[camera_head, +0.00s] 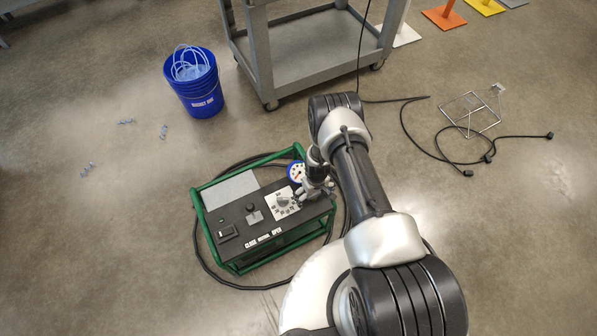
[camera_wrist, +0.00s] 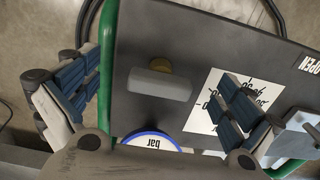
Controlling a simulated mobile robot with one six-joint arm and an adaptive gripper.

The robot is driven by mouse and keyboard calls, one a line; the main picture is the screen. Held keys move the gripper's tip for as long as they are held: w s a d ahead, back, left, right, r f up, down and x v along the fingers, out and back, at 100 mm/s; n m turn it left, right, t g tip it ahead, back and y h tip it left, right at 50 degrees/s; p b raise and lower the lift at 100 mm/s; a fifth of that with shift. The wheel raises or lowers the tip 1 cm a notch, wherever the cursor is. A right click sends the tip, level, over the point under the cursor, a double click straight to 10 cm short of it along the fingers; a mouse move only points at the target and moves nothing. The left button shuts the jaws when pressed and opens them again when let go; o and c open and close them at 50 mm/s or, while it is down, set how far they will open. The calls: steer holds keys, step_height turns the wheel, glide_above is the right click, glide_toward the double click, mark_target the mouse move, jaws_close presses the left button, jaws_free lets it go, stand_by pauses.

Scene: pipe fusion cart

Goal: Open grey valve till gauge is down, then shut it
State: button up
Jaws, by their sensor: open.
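The grey valve (camera_wrist: 158,83) is a short bar handle on a brass-coloured stem on the black panel. It shows in the wrist view, lying crosswise between my fingers and apart from both. In the head view my gripper hides it. My gripper (camera_head: 316,188) is open over the right end of the panel; its blue-padded fingers (camera_wrist: 160,78) stand wide on either side of the valve in the wrist view. The gauge (camera_head: 297,171) has a blue rim and white face. Its needle is too small to read; only part of the gauge (camera_wrist: 150,137), marked "bar", shows in the wrist view.
The panel belongs to a green-framed unit (camera_head: 198,207) on the floor. It carries a dial plate (camera_head: 275,212), a lever (camera_head: 253,213) above CLOSE/OPEN labels, and a switch (camera_head: 228,232). A black hose loops around it. A blue bucket (camera_head: 200,95) and grey cart (camera_head: 258,60) stand behind.

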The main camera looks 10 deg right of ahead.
step_height(320, 180, up, 6)
steer(key=p, duration=0.4)
steer(key=shift+r, duration=0.1)
stand_by(0.5)
